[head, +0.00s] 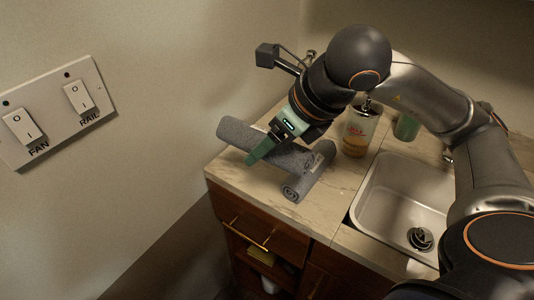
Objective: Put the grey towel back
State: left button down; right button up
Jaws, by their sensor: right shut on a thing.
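A long grey rolled towel (236,136) is in the jaws of my right gripper (262,150), at the left end of the counter. The gripper points down at it, with one green finger in front of the roll. A second grey roll (298,186) lies across the right end of the first, its spiral end facing me. I cannot tell whether the held roll touches the counter or the second roll. The far finger is hidden. My left gripper is out of view.
The marble counter (229,168) has bare room at its front left corner. A soap bottle (358,133) and a green cup (406,127) stand behind the sink (372,193). A wall switch plate (57,110) is at left. Below is an open niche with a yellow item (260,254).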

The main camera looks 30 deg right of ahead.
jog(key=w+d+f, duration=0.2)
jog(key=w, duration=0.1)
jog(key=w+d+f, duration=0.2)
jog(key=w+f, duration=0.1)
jog(key=w+d+f, duration=0.2)
jog(key=w+f, duration=0.1)
jog(key=shift+w+d, duration=0.1)
jog(key=shift+d, duration=0.2)
jog(key=shift+w+d+f+b, duration=0.2)
jog(key=shift+w+f+b, duration=0.1)
jog(key=shift+f, duration=0.2)
jog(key=f, duration=0.3)
jog(key=shift+w+d+f, duration=0.15)
jog(key=shift+w+f, duration=0.05)
jog(key=shift+f, duration=0.05)
jog(key=o, duration=1.5)
jog(key=shift+o, duration=0.2)
